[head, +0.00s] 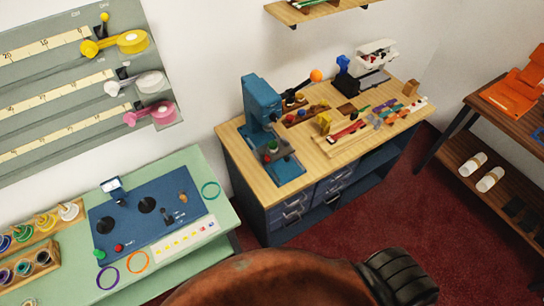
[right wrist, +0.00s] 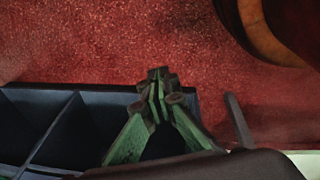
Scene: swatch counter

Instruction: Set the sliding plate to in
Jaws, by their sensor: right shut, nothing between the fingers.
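A blue press-like machine (head: 262,100) stands at the left end of a wooden-topped counter (head: 236,140) in the head view. A lever with an orange ball (head: 316,75) is beside its upper part. A flat blue plate (head: 287,170) lies at its foot and juts toward the counter's front edge; I cannot tell for sure that this is the sliding plate, or its setting. Small red and green parts sit above it. My right gripper (right wrist: 160,82) shows in the right wrist view, its green fingers shut and empty over red carpet. My left gripper is not in view.
Small tools and blocks crowd the counter right of the machine. A green desk (head: 180,160) with a blue control panel (head: 125,225) stands at left. A brown rounded surface (head: 270,280) fills the bottom of the head view. Dark open compartments (right wrist: 75,130) lie beside my right gripper.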

